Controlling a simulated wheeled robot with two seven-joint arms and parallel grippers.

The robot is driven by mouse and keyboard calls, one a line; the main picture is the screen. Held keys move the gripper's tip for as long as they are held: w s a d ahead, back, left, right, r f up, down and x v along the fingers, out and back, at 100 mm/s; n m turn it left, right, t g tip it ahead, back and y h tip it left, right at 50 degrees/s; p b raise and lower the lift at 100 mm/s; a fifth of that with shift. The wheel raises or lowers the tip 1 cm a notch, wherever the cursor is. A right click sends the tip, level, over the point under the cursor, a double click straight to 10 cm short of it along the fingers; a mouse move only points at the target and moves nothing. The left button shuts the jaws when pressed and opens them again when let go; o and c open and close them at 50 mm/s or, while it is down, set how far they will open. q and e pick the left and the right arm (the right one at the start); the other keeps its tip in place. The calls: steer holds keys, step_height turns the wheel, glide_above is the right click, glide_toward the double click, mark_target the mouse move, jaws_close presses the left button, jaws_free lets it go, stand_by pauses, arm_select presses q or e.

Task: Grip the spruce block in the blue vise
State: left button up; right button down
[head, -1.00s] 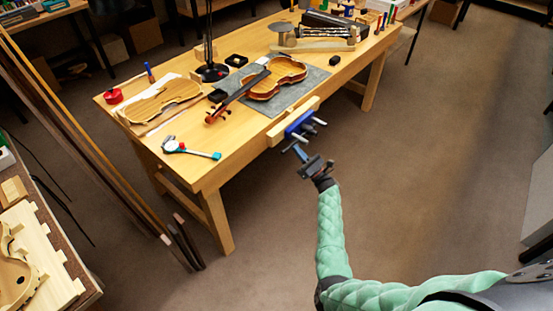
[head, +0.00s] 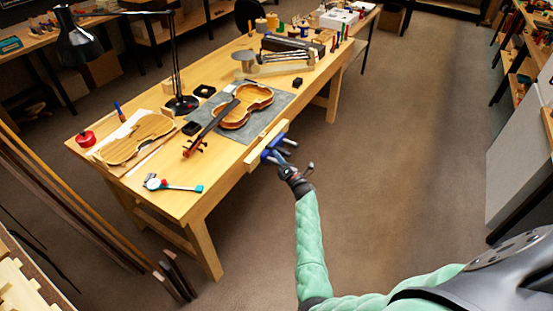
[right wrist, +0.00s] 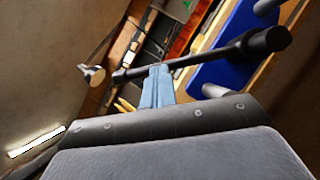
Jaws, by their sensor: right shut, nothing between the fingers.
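The blue vise (head: 270,151) is fixed to the front edge of the bench, and its blue body (right wrist: 225,65) also shows in the right wrist view. A pale wooden piece (head: 258,154) lies along the bench edge at the vise; I cannot tell whether it is the spruce block or a jaw facing. My right gripper (head: 287,171) is at the front of the vise. In the right wrist view its fingers (right wrist: 160,69) are shut and empty, at the dark handle bar (right wrist: 205,57); whether they touch it is unclear. My left gripper is out of view.
The wooden bench (head: 222,172) carries a violin (head: 243,108), a violin plate (head: 137,139), a black lamp (head: 182,102), a red pot (head: 85,138) and a caliper-like tool (head: 170,184). The floor (head: 400,150) right of the bench is clear.

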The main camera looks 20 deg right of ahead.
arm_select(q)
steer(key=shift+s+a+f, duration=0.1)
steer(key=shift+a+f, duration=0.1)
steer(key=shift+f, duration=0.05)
arm_select(e)
steer(key=shift+w+d+r, duration=0.25)
steer(key=shift+w+r, duration=0.05)
steer(key=shift+r, duration=0.2)
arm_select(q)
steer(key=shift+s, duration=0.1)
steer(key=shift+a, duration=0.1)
